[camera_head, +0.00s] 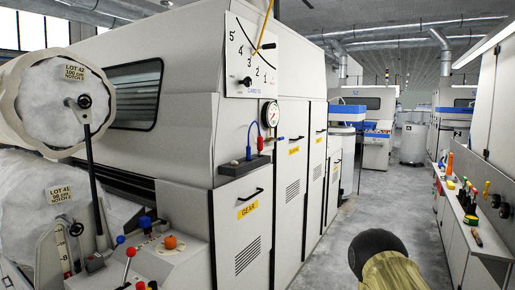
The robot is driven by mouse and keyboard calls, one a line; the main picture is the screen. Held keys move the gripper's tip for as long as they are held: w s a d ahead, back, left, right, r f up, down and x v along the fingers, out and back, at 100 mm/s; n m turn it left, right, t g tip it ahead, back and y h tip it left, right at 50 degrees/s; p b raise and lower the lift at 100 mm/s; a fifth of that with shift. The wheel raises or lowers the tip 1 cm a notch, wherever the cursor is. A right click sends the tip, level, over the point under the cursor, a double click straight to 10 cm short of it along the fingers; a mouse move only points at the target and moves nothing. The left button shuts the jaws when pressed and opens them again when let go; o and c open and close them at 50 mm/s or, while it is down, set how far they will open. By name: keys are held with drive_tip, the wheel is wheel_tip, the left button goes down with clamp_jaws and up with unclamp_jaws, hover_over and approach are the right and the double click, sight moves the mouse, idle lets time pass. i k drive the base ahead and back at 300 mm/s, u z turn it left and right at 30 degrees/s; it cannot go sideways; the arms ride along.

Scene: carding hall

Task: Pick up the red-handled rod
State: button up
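I cannot tell for sure which thing is the red-handled rod. A small red grip (260,145) stands upright by the dark ledge (245,166) on the machine front, beside a curved blue piece (249,140). On the right bench, a red-orange upright handle (450,163) stands among tools. On the lower left panel, a lever with a red knob (131,252) sticks up. All are small in this view, and any lower rod parts are hard to make out. My gripper's fingers are not in view.
The large grey carding machine (180,120) fills the left and centre, with a round gauge (270,114) above the ledge. The right bench (465,235) holds several tools. A clear grey floor aisle (385,195) runs between them towards a grey drum (412,145).

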sight(260, 139)
drive_tip(key=k, duration=0.1)
drive_tip(key=z, duration=1.15)
drive_tip(key=i, duration=3.35)
drive_tip(key=u, duration=1.7)
